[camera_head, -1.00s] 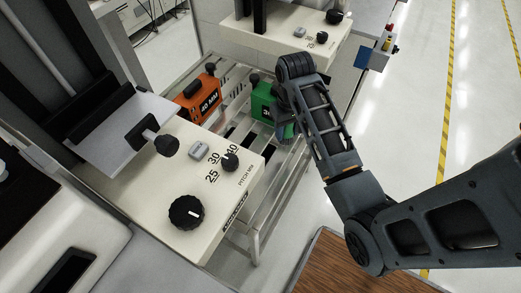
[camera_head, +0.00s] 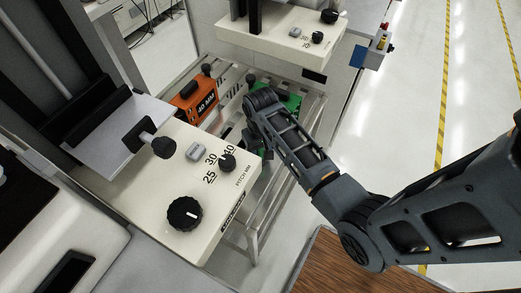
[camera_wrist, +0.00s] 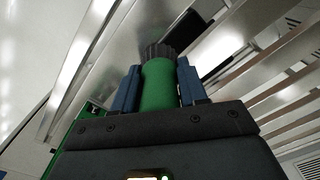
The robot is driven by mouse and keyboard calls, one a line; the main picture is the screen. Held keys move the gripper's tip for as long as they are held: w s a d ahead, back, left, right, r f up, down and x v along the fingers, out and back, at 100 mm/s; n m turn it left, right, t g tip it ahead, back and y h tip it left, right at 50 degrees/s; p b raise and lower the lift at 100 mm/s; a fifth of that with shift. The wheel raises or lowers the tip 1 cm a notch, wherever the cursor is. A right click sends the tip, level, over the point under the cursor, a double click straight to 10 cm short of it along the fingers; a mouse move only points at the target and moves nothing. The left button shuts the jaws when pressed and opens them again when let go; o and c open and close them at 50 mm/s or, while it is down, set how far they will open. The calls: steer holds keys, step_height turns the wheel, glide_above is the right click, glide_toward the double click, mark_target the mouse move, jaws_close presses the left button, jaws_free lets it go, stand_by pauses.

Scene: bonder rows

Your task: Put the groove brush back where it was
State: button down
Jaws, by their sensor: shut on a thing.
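The groove brush shows in the wrist view as a green round handle (camera_wrist: 158,85) with a dark, ribbed or bristly end (camera_wrist: 157,51). My gripper (camera_wrist: 156,88) is shut on the handle, with a blue finger on each side. In the head view my gripper (camera_head: 254,139) hangs over the slatted rack between the two machines, mostly hidden by my arm. A small green part of the held brush (camera_head: 263,153) shows just below it. Metal slats lie beyond the brush end in the wrist view; I cannot tell whether it touches them.
An orange block marked 40 MM (camera_head: 194,101) stands on the slatted rack (camera_head: 282,187). A green block (camera_head: 290,98) stands behind my arm, partly hidden. The near cream machine (camera_head: 185,165) with knobs and the far one (camera_head: 280,42) flank the rack. Floor at right is open.

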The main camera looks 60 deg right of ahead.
steer(key=c, duration=0.6)
jaws_free()
steer(key=shift+f, duration=0.1)
step_height(320, 180, up, 12)
steer(key=shift+r, duration=0.15)
